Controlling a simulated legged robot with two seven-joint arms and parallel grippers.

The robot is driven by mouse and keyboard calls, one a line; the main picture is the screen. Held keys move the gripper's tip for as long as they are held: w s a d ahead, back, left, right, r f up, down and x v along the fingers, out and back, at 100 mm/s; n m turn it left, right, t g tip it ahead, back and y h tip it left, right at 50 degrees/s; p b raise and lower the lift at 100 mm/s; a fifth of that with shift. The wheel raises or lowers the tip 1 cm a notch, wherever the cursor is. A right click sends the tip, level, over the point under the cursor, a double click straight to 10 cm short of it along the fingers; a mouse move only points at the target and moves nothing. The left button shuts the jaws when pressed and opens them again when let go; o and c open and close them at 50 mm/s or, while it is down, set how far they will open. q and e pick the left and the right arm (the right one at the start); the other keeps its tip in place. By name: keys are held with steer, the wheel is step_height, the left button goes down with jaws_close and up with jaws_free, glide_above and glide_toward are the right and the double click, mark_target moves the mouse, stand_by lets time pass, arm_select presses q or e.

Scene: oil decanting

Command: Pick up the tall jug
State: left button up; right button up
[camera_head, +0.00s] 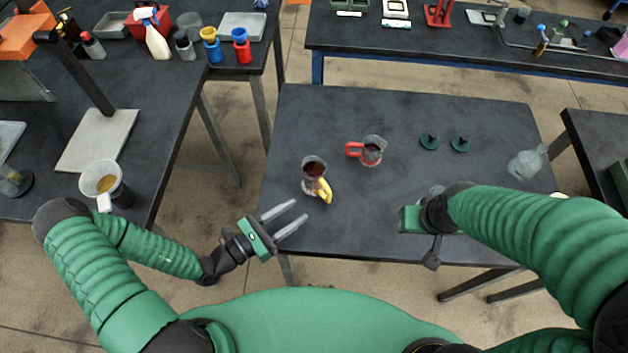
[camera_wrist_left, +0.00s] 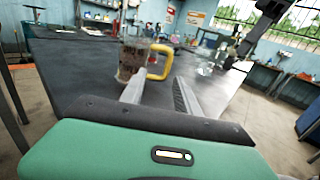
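A clear jug with dark red liquid and a yellow handle (camera_head: 312,168) stands upright at the left side of the middle table; it looks the taller of two jugs. A shorter jug with a red handle (camera_head: 372,151) stands behind it to the right. My left gripper (camera_head: 299,211) is open and empty, near the table's left front edge, apart from the yellow-handled jug. In the left wrist view the jug (camera_wrist_left: 130,62) lies just beyond the open fingers (camera_wrist_left: 158,78), its yellow handle between their lines. My right gripper (camera_head: 413,219) is over the front of the table; its fingers are unclear.
Two small dark green pieces (camera_head: 429,142) and a clear glass vessel (camera_head: 526,163) are on the right of the middle table (camera_head: 330,115). A white funnel-like cup (camera_head: 101,180) stands on the left bench. Bare tabletop surrounds the jugs.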

mark_target(318, 183)
arm_select(q)
steer(key=x, duration=0.4)
steer(key=shift+w+d+p, duration=0.2)
steer(key=shift+w+p, duration=0.05)
steer(key=shift+p, duration=0.1)
steer(key=x, duration=0.2)
steer(key=p+x, duration=0.1)
steer(key=x, duration=0.2)
steer(key=s+d+x, duration=0.1)
steer(key=x, duration=0.2)
steer(key=shift+d+r+p, duration=0.2)
steer(key=shift+r+p, duration=0.05)
steer(key=shift+p, duration=0.05)
steer(key=shift+w, duration=0.25)
steer(key=shift+a+f, duration=0.1)
steer(key=shift+a, duration=0.2)
steer(key=shift+s+d, duration=0.1)
steer(key=c, duration=0.5)
steer(key=shift+d, duration=0.3)
jaws_close()
steer(key=shift+a, duration=0.15)
